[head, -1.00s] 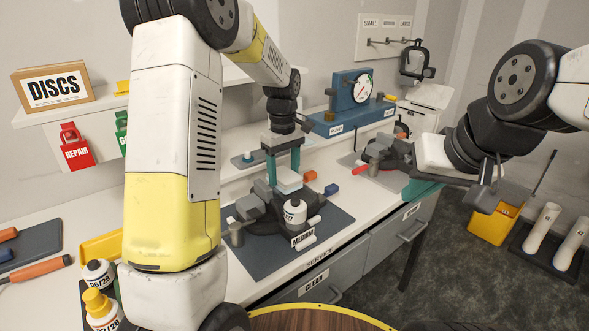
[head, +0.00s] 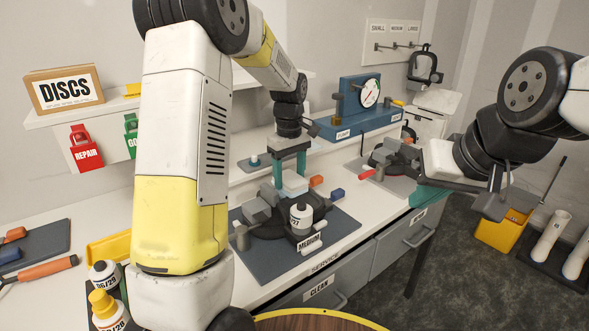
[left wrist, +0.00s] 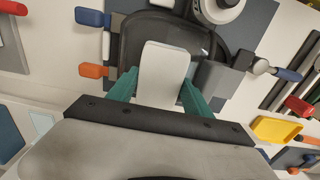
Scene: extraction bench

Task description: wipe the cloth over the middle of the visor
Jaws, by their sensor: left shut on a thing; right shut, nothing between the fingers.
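A white folded cloth pad (head: 294,184) is gripped between the teal fingers of my left gripper (head: 290,164). The left wrist view shows the pad (left wrist: 163,72) between both fingers, over the dark visor (left wrist: 140,36). The respirator facepiece with this visor (head: 285,226) lies in a fixture on a grey mat. The pad is above or on the visor; I cannot tell whether it touches, and it hides part of the visor. My right gripper (head: 428,195) is shut and empty, off to the right near the bench's front edge.
A white canister (head: 301,215) and a MEDIUM tag (head: 310,243) sit at the facepiece's front. Grey clamp blocks (head: 258,208) flank it. An orange block (head: 316,181) and blue block (head: 337,194) stand behind it. A blue gauge stand (head: 355,115) is further back.

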